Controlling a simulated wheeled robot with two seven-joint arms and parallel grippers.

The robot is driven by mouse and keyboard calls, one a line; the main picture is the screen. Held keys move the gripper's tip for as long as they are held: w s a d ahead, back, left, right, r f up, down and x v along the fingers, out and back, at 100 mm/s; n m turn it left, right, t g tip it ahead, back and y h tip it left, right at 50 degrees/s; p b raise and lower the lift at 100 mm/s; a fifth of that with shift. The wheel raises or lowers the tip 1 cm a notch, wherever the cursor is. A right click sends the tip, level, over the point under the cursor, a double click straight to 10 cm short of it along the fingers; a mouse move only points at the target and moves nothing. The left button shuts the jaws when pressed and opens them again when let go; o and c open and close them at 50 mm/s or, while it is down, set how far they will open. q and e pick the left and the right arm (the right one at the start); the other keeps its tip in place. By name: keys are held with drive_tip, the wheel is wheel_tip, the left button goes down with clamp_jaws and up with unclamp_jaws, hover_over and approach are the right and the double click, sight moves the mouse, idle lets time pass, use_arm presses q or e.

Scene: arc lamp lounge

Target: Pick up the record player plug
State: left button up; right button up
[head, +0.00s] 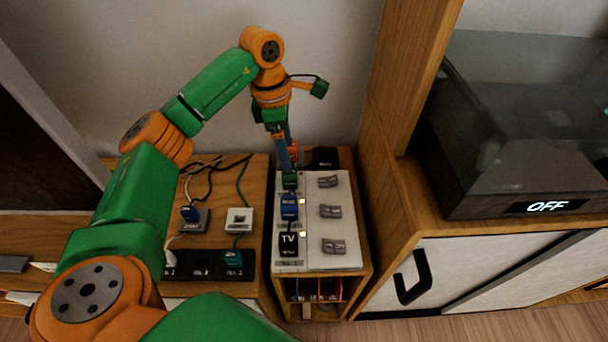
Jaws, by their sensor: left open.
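My left gripper (288,164) comes down from above at the back of a white power panel (314,244), its jaws open. Just below its fingers is a small dark green plug (290,181) at the panel's back left; I cannot tell whether they touch it. In front of that plug are a blue plug (289,208) and a black plug (289,244) marked TV. No label that I can read names the record player plug. A record player (535,130) with a clear dark lid stands at the right, its display reading OFF. My right gripper is not in view.
Three grey switches (331,212) line the panel's right side. At the left, a wooden top (258,190) holds a black strip (200,265) with a teal plug (233,258), small boxes and loose cables. A wooden upright (405,80) stands close to the panel's right.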

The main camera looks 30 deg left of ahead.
sight(289, 174)
use_arm(q)
drive_tip(key=shift+w+f+b, duration=0.1)
drive_tip(key=shift+f+b, duration=0.35)
drive_tip(key=shift+f, duration=0.4)
drive_tip(key=f, duration=0.5)
drive_tip(key=shift+s+d+f+b, duration=0.15)
drive_tip(key=shift+s+f+b, duration=0.1)
drive_tip(key=shift+f+b, duration=0.15)
drive_tip(key=shift+w+f, duration=0.1)
drive_tip(key=shift+f, duration=0.3)
clamp_jaws()
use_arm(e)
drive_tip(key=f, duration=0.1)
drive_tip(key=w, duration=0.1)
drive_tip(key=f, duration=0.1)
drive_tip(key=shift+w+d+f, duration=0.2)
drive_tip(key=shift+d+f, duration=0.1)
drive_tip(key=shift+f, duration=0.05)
